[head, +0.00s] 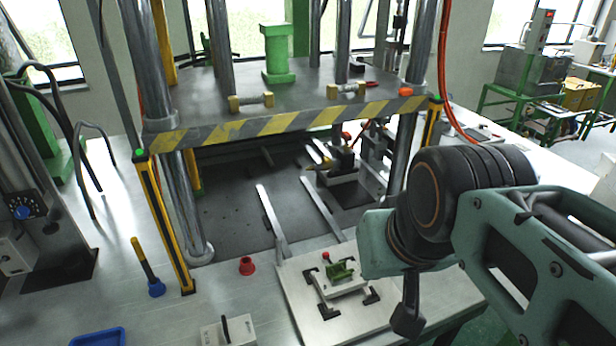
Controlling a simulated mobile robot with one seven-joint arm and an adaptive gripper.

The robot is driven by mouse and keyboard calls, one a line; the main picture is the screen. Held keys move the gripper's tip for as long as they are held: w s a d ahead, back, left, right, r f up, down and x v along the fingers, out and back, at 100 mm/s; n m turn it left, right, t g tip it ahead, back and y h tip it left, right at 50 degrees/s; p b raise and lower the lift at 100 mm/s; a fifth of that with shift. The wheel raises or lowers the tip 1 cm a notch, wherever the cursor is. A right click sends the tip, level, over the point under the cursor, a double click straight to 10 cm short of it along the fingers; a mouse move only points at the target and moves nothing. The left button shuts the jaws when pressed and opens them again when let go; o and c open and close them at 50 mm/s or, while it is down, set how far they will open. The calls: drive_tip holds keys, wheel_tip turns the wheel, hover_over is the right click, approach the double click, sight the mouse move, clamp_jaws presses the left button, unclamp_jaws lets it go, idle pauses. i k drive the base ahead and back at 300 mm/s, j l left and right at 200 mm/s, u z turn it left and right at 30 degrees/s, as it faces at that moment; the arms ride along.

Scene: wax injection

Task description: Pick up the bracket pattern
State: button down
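A small green piece (341,272), which looks like the bracket pattern, sits on a light block on the pale fixture plate (300,312) in front of the press. A small red-tipped part stands at its back left. My arm comes in from the right, and its teal wrist is just right of the green piece in the picture. A dark part of my gripper (408,318) hangs below the wrist, to the right of the plate's black clamps. The rest of the gripper is hidden or too unclear to show its opening. I see no contact with the green piece.
The press with a yellow-black striped platen (290,122) and metal columns stands behind the plate. A yellow post (166,225) rises at left.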

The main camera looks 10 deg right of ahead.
sight(338, 271)
drive_tip(key=k+j+u, duration=0.1)
drive_tip(key=u, duration=0.35)
drive_tip(key=k+j+u, duration=0.2)
drive_tip(key=u, duration=0.25)
drive_tip(key=k+z, duration=0.1)
drive_tip(key=z, duration=0.15)
drive_tip(key=u, duration=0.3)
